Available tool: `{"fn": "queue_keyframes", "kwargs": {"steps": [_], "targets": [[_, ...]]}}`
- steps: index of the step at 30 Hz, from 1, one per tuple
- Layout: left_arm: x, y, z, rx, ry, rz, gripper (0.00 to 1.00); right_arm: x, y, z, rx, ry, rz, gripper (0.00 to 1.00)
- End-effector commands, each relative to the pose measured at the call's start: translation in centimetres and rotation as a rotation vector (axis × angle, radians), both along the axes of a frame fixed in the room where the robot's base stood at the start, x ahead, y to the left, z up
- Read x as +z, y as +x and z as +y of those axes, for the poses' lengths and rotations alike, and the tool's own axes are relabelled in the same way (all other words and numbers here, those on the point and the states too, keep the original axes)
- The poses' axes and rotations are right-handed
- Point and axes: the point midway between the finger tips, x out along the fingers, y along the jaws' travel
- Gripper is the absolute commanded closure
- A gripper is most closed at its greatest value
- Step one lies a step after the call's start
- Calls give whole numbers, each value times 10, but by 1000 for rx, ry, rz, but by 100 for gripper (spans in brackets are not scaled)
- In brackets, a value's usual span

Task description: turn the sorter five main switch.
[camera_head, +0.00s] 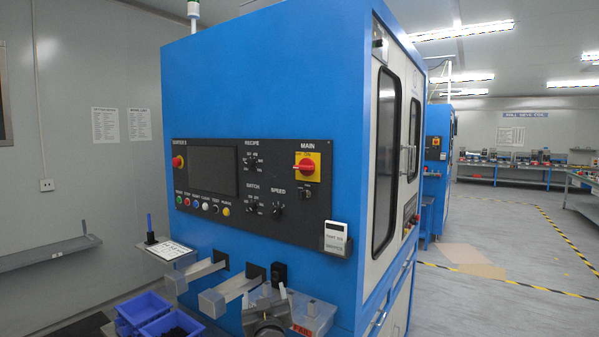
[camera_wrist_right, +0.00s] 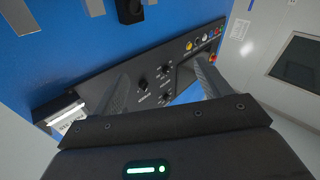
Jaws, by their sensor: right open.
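The sorter five main switch (camera_head: 307,167) is a red handle on a square yellow plate, under the word MAIN at the upper right of the dark control panel (camera_head: 222,213). The handle looks roughly horizontal. My right gripper (camera_head: 266,296) is low in front of the machine in the head view, below the panel and apart from the switch. In the right wrist view the right gripper (camera_wrist_right: 162,75) is open and empty, with panel knobs showing between its fingers. I cannot make out the main switch in that view. My left gripper is not in view.
Two grey chutes (camera_head: 222,292) stick out below the panel, with blue bins (camera_head: 168,318) beneath. A clear box with a red FAIL label (camera_head: 302,330) is beside my right gripper. A white labelled box (camera_head: 336,238) hangs at the panel's lower right corner.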

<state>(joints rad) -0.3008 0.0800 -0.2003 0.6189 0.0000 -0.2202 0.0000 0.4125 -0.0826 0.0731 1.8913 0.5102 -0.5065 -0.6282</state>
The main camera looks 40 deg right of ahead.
Motion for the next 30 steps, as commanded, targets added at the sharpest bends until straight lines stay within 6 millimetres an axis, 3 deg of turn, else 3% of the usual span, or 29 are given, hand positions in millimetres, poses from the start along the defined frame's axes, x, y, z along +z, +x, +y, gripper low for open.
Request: {"fn": "queue_keyframes", "kwargs": {"steps": [1, 3, 6, 9, 12, 16, 23, 30], "targets": [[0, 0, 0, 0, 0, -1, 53, 44, 15, -11, -81, -14, -88, 24], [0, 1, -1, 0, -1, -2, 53, 96, 23, -27, -210, -44, -181, 24], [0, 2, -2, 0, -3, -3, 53, 159, 24, -41, -382, -73, -269, 24], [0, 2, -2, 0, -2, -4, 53, 208, 18, -47, -525, -88, -313, 24], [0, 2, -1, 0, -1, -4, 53, 242, 10, -48, -629, -96, -331, 24], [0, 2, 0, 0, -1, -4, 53, 266, 2, -47, -705, -103, -338, 24], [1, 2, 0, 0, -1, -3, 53, 274, 0, -47, -731, -106, -339, 24], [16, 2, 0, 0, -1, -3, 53, 290, 7, -74, -732, -109, -340, 24]]}}
